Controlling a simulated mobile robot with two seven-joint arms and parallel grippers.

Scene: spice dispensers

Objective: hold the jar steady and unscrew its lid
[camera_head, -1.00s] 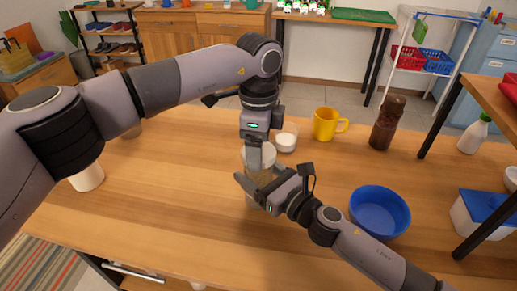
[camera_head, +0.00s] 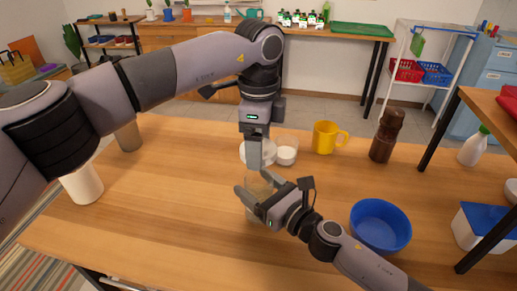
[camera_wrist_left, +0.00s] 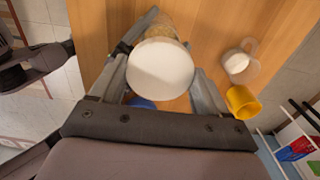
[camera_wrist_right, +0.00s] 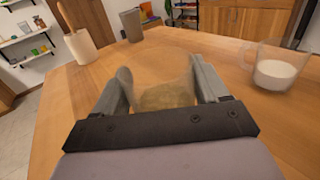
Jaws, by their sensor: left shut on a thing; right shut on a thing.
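The clear jar with tan contents (camera_wrist_right: 165,97) stands on the wooden table. It sits between the fingers of my right gripper (camera_head: 257,186), which is shut on it low at the side. The jar is partly hidden by that gripper in the head view. The round white lid (camera_wrist_left: 161,67) is between the fingers of my left gripper (camera_head: 256,160), which is shut on it from above. In the head view the lid (camera_head: 270,152) appears raised above the jar, apart from it. The right wrist view shows no lid on the jar.
A glass cup with white contents (camera_head: 286,151) and a yellow mug (camera_head: 325,138) stand behind and right of the jar. A brown mill (camera_head: 386,136) and a blue bowl (camera_head: 380,222) are further right. A white cylinder (camera_head: 83,186) stands left. The table's left-middle is clear.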

